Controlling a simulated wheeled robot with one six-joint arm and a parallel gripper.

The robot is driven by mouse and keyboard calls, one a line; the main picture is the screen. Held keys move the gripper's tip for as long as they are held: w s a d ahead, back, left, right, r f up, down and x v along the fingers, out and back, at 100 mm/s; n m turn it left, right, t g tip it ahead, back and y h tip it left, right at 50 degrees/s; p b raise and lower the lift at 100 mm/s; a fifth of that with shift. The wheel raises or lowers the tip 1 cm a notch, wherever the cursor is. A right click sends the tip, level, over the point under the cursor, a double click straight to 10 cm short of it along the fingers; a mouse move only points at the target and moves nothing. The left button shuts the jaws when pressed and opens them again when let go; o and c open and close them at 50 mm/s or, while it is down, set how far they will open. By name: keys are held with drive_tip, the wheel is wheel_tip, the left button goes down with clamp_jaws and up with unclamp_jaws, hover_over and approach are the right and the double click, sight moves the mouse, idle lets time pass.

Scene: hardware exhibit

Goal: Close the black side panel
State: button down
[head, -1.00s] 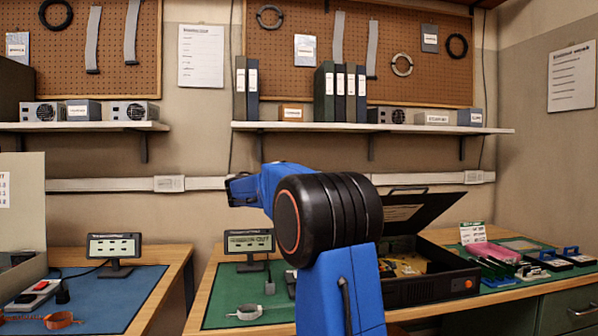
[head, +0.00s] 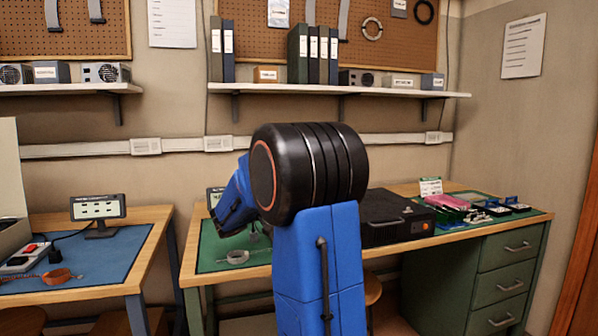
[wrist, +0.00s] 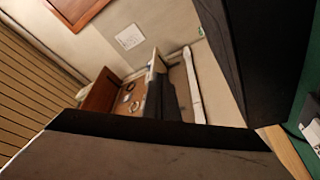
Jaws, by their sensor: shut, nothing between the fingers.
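The black side panel (head: 388,205) lies flat on top of the dark computer case (head: 408,232), on the green-matted bench. No open gap shows at the part of the case in view. My arm hides the case's left end. My gripper (head: 232,212) is left of the case, above the green mat, and points down and left. It is shut and empty, clear of the panel in the head view. In the wrist view large dark surfaces fill the bottom and upper right, and I cannot tell what they are.
A cable coil (head: 233,257) lies on the green mat (head: 213,250) below my gripper. Pink and dark small parts (head: 450,203) lie right of the case. A second bench with a blue mat (head: 120,250) stands at the left. A shelf with binders (head: 310,55) hangs behind.

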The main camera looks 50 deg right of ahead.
wheel_tip(320, 180, down, 7)
drive_tip(key=s, duration=0.1)
drive_tip(key=shift+s+a, duration=0.2)
drive_tip(key=shift+a, duration=0.25)
drive_tip(key=w+a, duration=0.5)
drive_tip(key=a, duration=0.3)
drive_tip(key=shift+r, duration=0.3)
drive_tip(key=shift+s, duration=0.15)
